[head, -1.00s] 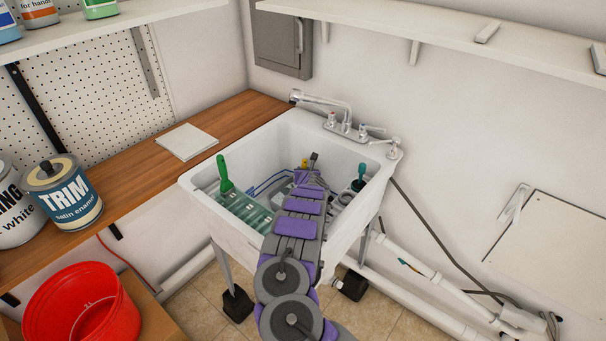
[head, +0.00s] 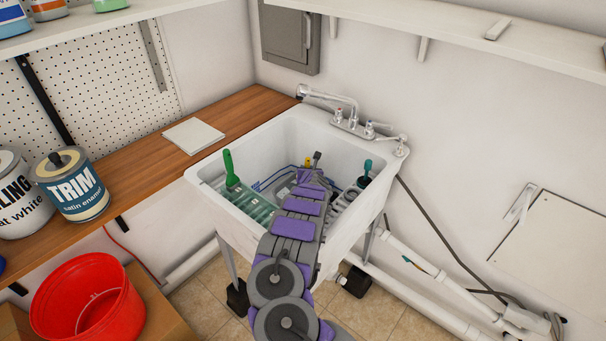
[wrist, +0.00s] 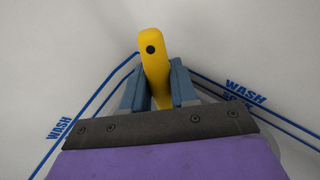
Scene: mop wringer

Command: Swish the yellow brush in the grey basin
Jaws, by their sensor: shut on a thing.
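The yellow brush (wrist: 152,62) shows as a yellow handle with a dark round hole near its end, in the wrist view. My gripper (wrist: 158,82) is shut on this handle, with a blue-grey finger on each side. The brush's bristles are hidden below. In the head view a bit of the yellow handle (head: 308,161) shows beside my wrist, down inside the white sink. Pale grey surfaces with blue lines and the word WASH lie beneath and around the gripper. The grey basin (head: 268,181) seems to be this blue-lined middle part, largely covered by my arm.
The white sink (head: 214,203) has a green-handled brush (head: 231,168) standing in a green section (head: 252,206) at left. A teal-handled tool (head: 366,172) stands at right. A faucet (head: 352,122) is at the back. A red bucket (head: 88,300) and paint can (head: 72,187) are left.

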